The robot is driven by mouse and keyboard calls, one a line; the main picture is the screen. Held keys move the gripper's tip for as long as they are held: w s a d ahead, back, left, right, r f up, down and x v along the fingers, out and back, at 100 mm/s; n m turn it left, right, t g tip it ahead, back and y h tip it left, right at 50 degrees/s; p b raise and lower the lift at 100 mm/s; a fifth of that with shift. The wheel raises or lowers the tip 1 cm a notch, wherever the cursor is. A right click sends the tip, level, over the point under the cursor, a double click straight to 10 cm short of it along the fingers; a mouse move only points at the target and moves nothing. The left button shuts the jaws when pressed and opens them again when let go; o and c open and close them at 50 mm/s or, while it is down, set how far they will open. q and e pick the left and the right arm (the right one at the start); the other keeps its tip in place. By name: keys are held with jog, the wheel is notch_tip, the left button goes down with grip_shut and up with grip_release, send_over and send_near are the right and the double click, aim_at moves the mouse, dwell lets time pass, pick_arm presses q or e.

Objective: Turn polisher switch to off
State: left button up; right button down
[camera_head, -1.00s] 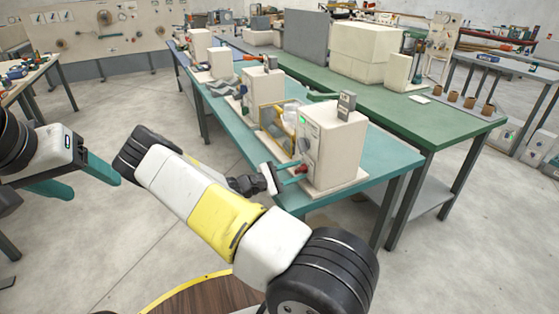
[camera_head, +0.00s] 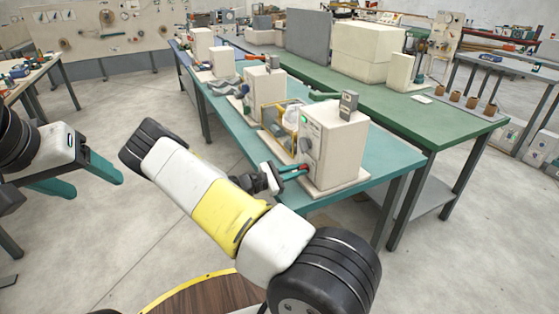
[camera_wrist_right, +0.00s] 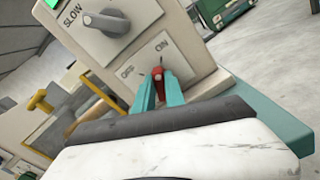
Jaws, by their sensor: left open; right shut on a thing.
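The polisher (camera_head: 331,147) is a cream box machine standing on the teal bench. In the right wrist view its switch is a small red lever (camera_wrist_right: 157,74) on a plate marked OFF on the left and ON on the right. The lever points up between the two marks; its exact setting is unclear. My right gripper (camera_wrist_right: 158,88) is shut on the red switch, its teal fingers on either side; in the head view it reaches the front of the polisher (camera_head: 300,169). My left gripper (camera_head: 97,178) is open and empty over the floor at the left.
A grey speed knob (camera_wrist_right: 108,22) marked SLOW sits above the switch. A yellow-framed unit (camera_head: 280,120) stands beside the polisher. More cream machines line the teal bench (camera_head: 390,160). A green bench (camera_head: 440,120) stands behind it.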

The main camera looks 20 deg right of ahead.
jog(key=n, duration=0.6)
jog(key=shift+w+n, duration=0.15)
jog(key=shift+n, duration=0.15)
jog(key=n, duration=0.6)
jog(key=shift+w+a, duration=0.1)
jog(key=shift+w, duration=0.1)
jog(key=shift+n, duration=0.4)
jog(key=c, duration=1.4)
grip_release()
jog(key=a, duration=0.7)
jog(key=shift+s+a, duration=0.3)
jog(key=shift+a, duration=0.1)
